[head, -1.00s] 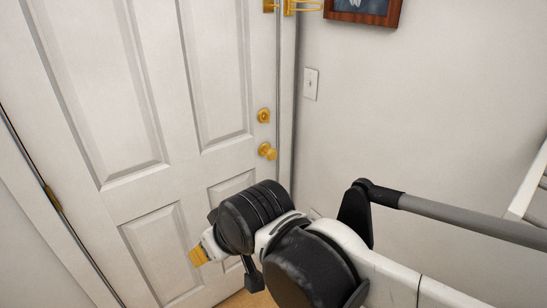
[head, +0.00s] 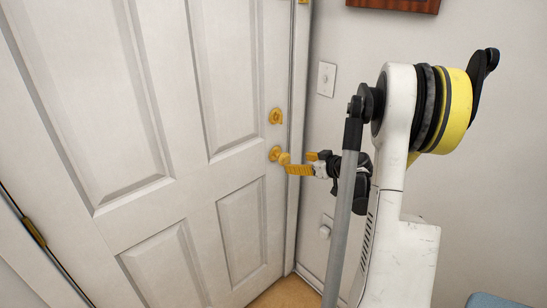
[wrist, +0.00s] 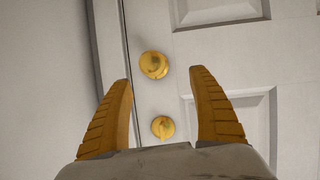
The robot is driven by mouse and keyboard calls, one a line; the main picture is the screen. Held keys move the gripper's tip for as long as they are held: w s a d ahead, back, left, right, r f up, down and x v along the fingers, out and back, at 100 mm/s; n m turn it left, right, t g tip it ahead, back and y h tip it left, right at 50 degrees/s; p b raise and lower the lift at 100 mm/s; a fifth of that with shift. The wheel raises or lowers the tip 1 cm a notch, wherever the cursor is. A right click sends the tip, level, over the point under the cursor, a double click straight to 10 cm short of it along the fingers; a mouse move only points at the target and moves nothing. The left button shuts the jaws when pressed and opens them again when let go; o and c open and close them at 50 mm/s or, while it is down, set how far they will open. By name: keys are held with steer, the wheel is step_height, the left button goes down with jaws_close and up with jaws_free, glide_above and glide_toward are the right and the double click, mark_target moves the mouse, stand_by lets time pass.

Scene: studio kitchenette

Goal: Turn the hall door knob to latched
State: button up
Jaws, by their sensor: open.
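The white hall door (head: 165,215) stands in its frame and looks shut. Its round brass knob (head: 277,154) sits near the right edge, below a brass deadbolt (head: 277,116). My gripper (head: 298,163) is open just right of the knob, with yellow fingers pointing at it. In the wrist view, which looks turned upside down, the knob (wrist: 154,62) lies ahead of and between the fingertips of my gripper (wrist: 160,78). The deadbolt (wrist: 163,127) shows lower there, between the fingers. I see nothing held. I cannot tell whether a finger touches the knob or whether it is latched.
The door frame (head: 299,100) and the wall (head: 385,40) lie close on the right. A light switch (head: 326,79) and a wall fitting (head: 326,226) are on that wall. A blue object (head: 495,301) shows at the bottom right corner.

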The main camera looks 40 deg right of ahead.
mark_target(287, 160)
steer(key=b+x, duration=0.1)
steer(key=x, duration=0.2)
steer(key=d+b+x, duration=0.1)
steer(key=x, duration=0.3)
steer(key=b+x, duration=0.1)
steer(key=x, duration=0.2)
steer(key=shift+w+d+f, duration=0.25)
steer(key=shift+d+f, duration=0.1)
steer(key=c, duration=1.2)
